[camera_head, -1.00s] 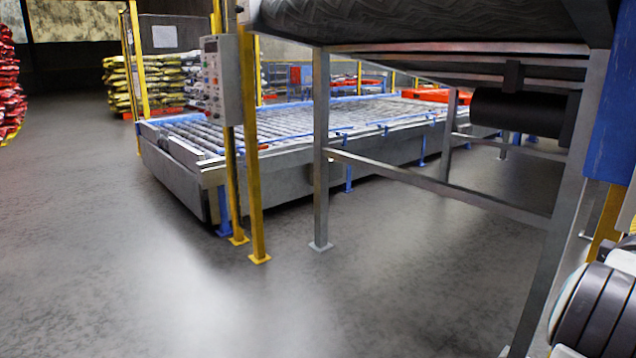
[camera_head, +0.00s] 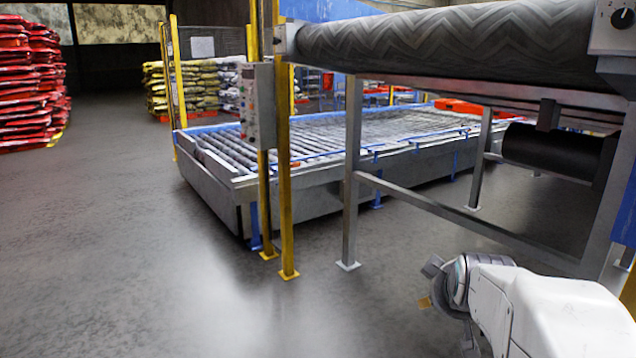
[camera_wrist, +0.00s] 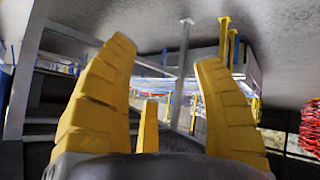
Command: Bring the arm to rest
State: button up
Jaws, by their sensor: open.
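My white arm (camera_head: 540,310) reaches in from the lower right corner of the head view. Its wrist end is in front of the conveyor frame's legs, over open floor. In the wrist view my gripper (camera_wrist: 165,55) has its yellow fingers spread wide, with nothing between them. In the head view only a small yellow bit shows by the wrist, and the rest of the gripper is hidden or too small to make out.
A belt conveyor (camera_head: 450,40) on a grey metal frame stands close at the right. Behind it is a long roller conveyor (camera_head: 215,160), with a control box (camera_head: 257,105) on yellow posts. Red sacks (camera_head: 28,85) are stacked at far left. The left floor is clear.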

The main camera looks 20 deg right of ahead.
jog(key=s+a+r+g+y+p, duration=0.1)
jog(key=s+a+p, duration=0.3)
jog(key=s+a, duration=0.4)
jog(key=s+a+n+g+y+p, duration=0.1)
jog(key=s+a+g+y+p, duration=0.2)
jog(key=s+a, duration=0.5)
jog(key=a+y+p, duration=0.1)
jog(key=a, duration=0.3)
jog(key=shift+s+a+r+g, duration=0.3)
jog(key=shift+a+r, duration=0.1)
